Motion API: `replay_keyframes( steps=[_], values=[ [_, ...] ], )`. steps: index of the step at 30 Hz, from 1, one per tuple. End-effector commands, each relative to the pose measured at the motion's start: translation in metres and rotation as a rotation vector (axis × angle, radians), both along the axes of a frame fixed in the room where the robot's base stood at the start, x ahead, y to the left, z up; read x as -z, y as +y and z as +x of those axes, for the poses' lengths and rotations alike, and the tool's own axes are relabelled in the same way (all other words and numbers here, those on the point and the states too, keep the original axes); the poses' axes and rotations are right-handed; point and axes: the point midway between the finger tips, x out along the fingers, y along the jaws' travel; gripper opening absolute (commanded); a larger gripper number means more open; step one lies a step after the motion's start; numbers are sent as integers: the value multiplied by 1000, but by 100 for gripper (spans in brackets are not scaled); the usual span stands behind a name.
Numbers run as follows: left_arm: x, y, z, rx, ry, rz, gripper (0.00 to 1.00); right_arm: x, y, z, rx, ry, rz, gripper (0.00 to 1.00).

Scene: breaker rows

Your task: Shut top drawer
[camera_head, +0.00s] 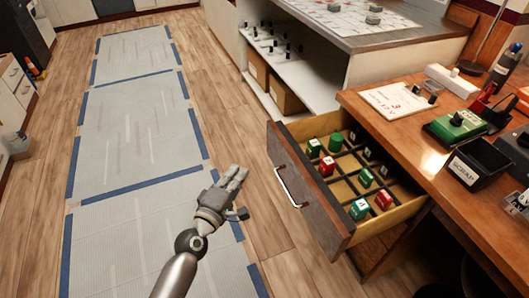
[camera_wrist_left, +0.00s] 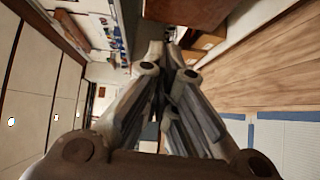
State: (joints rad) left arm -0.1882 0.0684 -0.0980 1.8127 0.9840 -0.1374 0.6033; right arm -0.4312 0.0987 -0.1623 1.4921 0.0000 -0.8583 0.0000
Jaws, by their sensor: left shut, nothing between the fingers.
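The top drawer (camera_head: 310,190) of the wooden desk is pulled open in the head view. It has a dark front panel with a pale bar handle (camera_head: 287,187), and inside are dividers with several green and red blocks. My left gripper (camera_head: 236,175) is shut and empty. It is in front of the drawer, left of the handle in the picture, and apart from it. The left wrist view shows the closed fingers (camera_wrist_left: 168,50) pointing up the picture. My right gripper is not in view.
The wooden desk (camera_head: 440,140) carries a card, a black box (camera_head: 477,165), a green device (camera_head: 455,127) and other small items. A white shelf unit (camera_head: 300,80) stands behind the drawer. The floor to the left, with taped grey mats (camera_head: 130,120), is clear.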

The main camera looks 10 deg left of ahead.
Motion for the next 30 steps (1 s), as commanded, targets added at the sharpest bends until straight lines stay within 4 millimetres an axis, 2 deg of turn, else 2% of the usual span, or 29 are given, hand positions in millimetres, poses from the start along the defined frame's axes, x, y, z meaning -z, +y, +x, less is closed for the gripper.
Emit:
replay_keyframes(
  steps=[3, 8, 15, 23, 27, 30],
  values=[
    [-13, 0, 3, -2, -27, -41, 0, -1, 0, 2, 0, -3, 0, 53],
    [-16, -3, 16, -2, -30, -46, 0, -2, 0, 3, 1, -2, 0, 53],
    [-15, -13, 57, -1, -28, -43, 0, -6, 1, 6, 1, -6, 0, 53],
    [-15, -22, 101, -1, -29, -41, 0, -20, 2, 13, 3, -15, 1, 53],
    [-14, -42, 111, 1, -26, -44, 0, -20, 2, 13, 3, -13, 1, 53],
    [-14, -50, 117, 0, -25, -42, 0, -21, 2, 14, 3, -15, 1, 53]
  ],
)
